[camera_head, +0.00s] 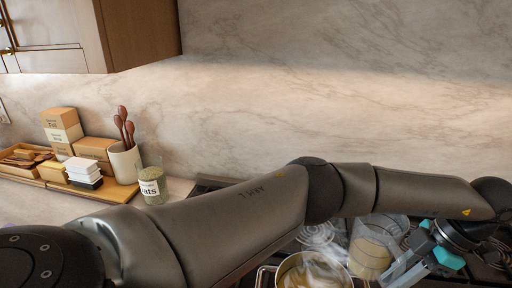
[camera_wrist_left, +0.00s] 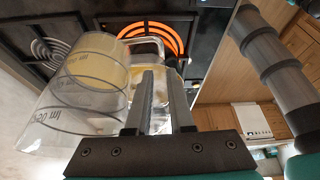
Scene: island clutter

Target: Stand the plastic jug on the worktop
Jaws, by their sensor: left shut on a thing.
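The clear plastic jug (camera_head: 372,248) has printed markings and something pale yellow inside. It is over the hob at the lower right of the head view. In the left wrist view the jug (camera_wrist_left: 60,115) fills the left side, with its clear handle running between the fingers. My left gripper (camera_head: 405,272) is shut on that handle, to the right of the jug in the head view; its fingers show in the left wrist view (camera_wrist_left: 165,95). Whether the jug touches the hob is unclear. My right gripper is not in view.
A pot (camera_head: 290,268) with pale contents stands on the dark hob (camera_wrist_left: 205,22); one burner (camera_wrist_left: 178,42) glows orange. The worktop (camera_head: 40,205) at left has bare room before a wooden board (camera_head: 115,192) with boxes and a utensil crock (camera_head: 124,163). An oats jar (camera_head: 153,186) stands beside it.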

